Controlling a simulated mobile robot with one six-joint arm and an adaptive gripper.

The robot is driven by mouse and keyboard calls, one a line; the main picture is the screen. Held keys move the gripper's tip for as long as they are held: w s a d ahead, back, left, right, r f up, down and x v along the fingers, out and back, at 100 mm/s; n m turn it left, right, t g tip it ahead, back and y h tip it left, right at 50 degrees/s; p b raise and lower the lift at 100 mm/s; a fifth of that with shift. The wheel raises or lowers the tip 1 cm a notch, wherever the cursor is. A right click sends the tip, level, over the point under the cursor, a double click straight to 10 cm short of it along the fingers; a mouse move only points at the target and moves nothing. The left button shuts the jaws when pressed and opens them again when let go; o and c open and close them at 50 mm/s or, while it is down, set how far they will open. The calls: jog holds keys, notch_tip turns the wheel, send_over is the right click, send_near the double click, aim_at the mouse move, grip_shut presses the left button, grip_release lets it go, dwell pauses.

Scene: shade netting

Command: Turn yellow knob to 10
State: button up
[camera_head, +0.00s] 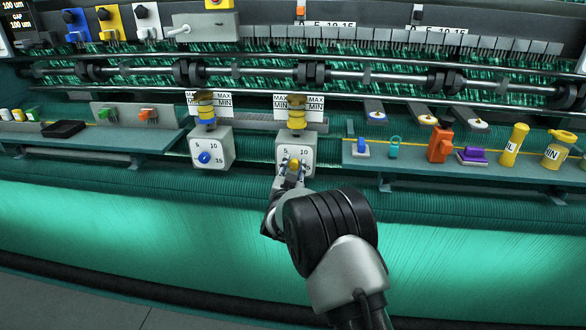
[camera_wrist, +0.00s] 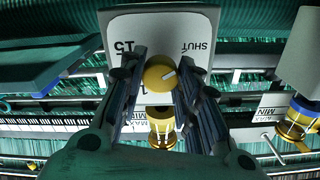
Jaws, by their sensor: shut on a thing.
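The yellow knob (camera_head: 293,164) sits on the white face of the right-hand dial box (camera_head: 308,147). In the head view, 5 and 10 show above the knob and 15 at lower right. My gripper (camera_head: 291,173) reaches the knob from the front. In the wrist view, which is upside down, my gripper (camera_wrist: 160,76) has one finger on each side of the yellow knob (camera_wrist: 158,72) and is shut on it.
A similar box with a blue knob (camera_head: 204,158) stands to the left. The right shelf holds an orange block (camera_head: 440,144), a purple item (camera_head: 472,155) and yellow containers (camera_head: 514,146). Yellow gauges marked MAX and MIN (camera_head: 297,109) rise above the dial boxes.

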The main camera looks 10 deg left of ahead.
jog(key=shift+c, duration=1.2)
